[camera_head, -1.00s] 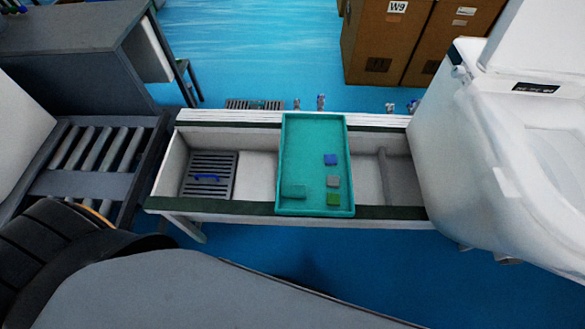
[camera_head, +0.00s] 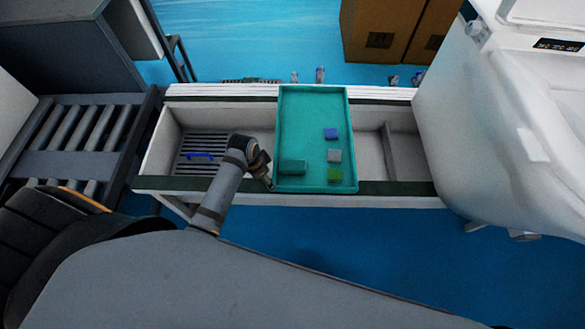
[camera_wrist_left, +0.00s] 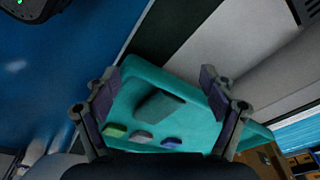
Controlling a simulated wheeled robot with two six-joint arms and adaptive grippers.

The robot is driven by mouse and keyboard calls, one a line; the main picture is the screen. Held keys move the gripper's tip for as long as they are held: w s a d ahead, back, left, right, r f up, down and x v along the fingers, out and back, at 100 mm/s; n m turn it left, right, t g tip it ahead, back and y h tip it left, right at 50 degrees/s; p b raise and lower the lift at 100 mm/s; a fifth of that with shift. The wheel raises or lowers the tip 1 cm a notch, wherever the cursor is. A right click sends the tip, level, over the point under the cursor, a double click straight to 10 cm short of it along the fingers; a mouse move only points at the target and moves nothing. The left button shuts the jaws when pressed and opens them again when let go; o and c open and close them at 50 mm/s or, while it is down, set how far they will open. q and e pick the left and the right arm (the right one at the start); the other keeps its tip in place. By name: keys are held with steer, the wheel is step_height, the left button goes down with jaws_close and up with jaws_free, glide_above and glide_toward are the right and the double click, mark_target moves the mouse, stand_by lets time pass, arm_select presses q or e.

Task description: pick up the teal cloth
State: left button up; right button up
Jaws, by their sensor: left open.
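The teal cloth (camera_head: 292,167) lies in the near left corner of a teal tray (camera_head: 310,105). In the left wrist view the cloth (camera_wrist_left: 158,108) is a dark teal folded block inside the tray (camera_wrist_left: 200,130). My left gripper (camera_head: 265,176) is at the tray's near left edge, just left of the cloth. In the left wrist view the left gripper (camera_wrist_left: 158,82) is open and empty, its fingers apart on either side of the cloth's line. My right gripper is not in view.
Blue (camera_head: 331,133), grey (camera_head: 334,156) and green (camera_head: 334,174) blocks lie along the tray's right side. The tray rests across a white bench trough (camera_head: 390,188). A blue-handled grate (camera_head: 190,140) is left and a white toilet (camera_head: 480,120) right.

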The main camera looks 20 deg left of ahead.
arm_select(q)
steer(key=w+d+r+m+g+h+b, duration=0.1)
steer(key=w+d+r+m+h, duration=0.1)
steer(key=w+d+r+m, duration=0.4)
steer(key=m+b, duration=0.1)
glide_above(292, 165)
steer(key=a, duration=0.2)
steer(key=shift+s+d+f, duration=0.15)
steer(key=shift+s+f, duration=0.05)
steer(key=shift+f, duration=0.8)
steer(key=shift+s+d+f, duration=0.1)
steer(key=shift+s+f, duration=0.05)
steer(key=shift+f, duration=0.8)
steer(key=b+x, duration=0.1)
steer(key=x, duration=0.4)
steer(key=shift+w, duration=0.2)
steer(key=shift+r, duration=0.1)
steer(key=shift+c, duration=0.3)
steer(key=c, duration=1)
